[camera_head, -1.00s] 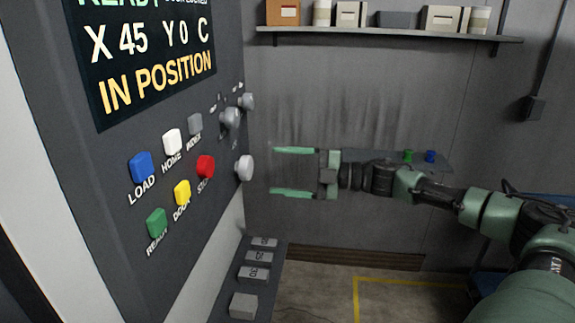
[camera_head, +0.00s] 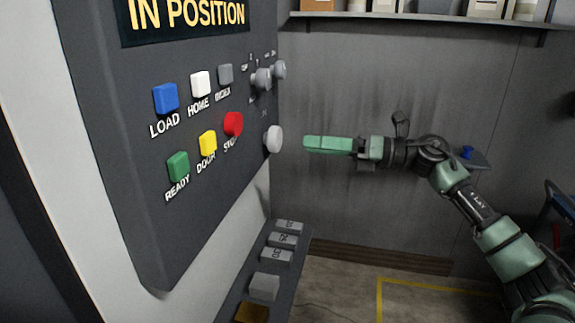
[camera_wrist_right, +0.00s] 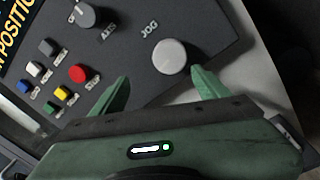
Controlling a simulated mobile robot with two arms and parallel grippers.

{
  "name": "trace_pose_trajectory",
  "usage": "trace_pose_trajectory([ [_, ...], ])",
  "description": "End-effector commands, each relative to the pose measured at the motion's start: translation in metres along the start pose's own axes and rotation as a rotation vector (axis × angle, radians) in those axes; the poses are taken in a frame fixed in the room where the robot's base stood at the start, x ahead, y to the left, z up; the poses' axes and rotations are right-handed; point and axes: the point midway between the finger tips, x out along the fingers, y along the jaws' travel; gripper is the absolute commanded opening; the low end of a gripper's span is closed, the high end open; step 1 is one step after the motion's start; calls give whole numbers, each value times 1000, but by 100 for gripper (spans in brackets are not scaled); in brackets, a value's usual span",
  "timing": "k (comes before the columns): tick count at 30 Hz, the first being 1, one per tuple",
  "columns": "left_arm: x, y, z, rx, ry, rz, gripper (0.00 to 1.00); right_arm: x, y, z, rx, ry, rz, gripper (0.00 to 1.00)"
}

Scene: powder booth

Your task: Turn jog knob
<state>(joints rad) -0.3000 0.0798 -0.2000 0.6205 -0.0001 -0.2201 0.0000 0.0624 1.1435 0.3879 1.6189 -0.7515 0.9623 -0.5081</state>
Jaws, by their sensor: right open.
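The jog knob (camera_head: 273,139) is a round light-grey knob low on the right part of the dark control panel (camera_head: 150,220). In the right wrist view the knob (camera_wrist_right: 170,57) sits under the label JOG, ahead of and between my two green fingertips. My right gripper (camera_head: 308,144) is open and empty, just right of the knob in the head view, with a small gap between them. It also shows in the right wrist view (camera_wrist_right: 161,85), its fingers spread wider than the knob. My left gripper is not in view.
An axis knob (camera_wrist_right: 88,14) and another grey knob (camera_head: 279,69) sit above the jog knob. A red stop button (camera_head: 233,124) and several coloured buttons lie to its left. A shelf (camera_head: 420,18) crosses the back wall.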

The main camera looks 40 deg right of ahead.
Motion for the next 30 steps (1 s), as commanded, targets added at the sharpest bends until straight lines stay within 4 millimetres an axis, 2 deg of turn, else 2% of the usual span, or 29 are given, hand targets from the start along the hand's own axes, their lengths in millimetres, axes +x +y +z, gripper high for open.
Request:
trace_pose_trajectory([
  [1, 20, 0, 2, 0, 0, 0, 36, 0, -6, -5, -160, -14, -8, 75],
  [4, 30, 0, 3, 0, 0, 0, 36, 1, -10, -2, -392, -11, -43, 75],
  [7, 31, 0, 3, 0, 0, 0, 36, 3, -13, 2, -501, -6, -65, 75],
  [11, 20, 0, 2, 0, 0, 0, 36, 14, -12, 7, -525, -3, -72, 75],
  [21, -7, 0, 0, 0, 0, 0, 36, 66, -16, 8, -518, -3, -71, 75],
  [25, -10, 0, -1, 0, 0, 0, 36, 76, -17, 6, -518, -3, -71, 75],
  [30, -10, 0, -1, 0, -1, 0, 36, 79, -19, 4, -519, -1, -73, 75],
])
